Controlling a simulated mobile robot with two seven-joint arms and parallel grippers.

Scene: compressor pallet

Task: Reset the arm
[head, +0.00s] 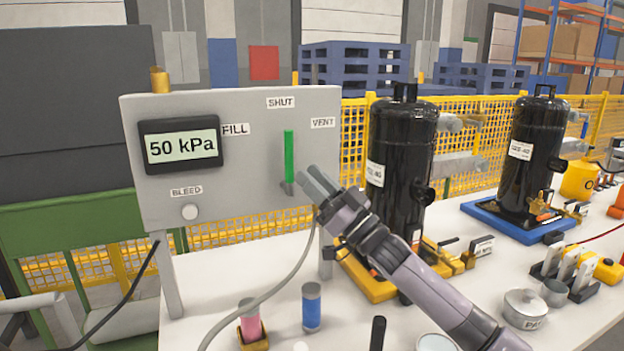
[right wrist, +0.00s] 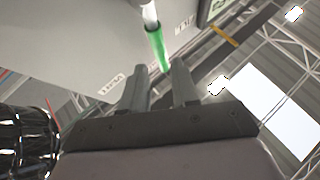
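The grey panel (head: 245,110) carries a green lever (head: 289,157) that stands upright, pointing toward the SHUT label (head: 281,103). A display (head: 181,146) on the panel reads 50 kPa. My right gripper (head: 312,180) is in front of the panel, just right of the lever's lower part. In the right wrist view its two fingers (right wrist: 158,72) are apart, and the end of the green lever (right wrist: 157,48) shows at the gap between their tips. I cannot tell whether they touch it. My left gripper is not in view.
A hose (head: 270,290) hangs below the panel. Pink (head: 249,327) and blue (head: 311,307) cylinders and a round tin (head: 526,308) are on the white table.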

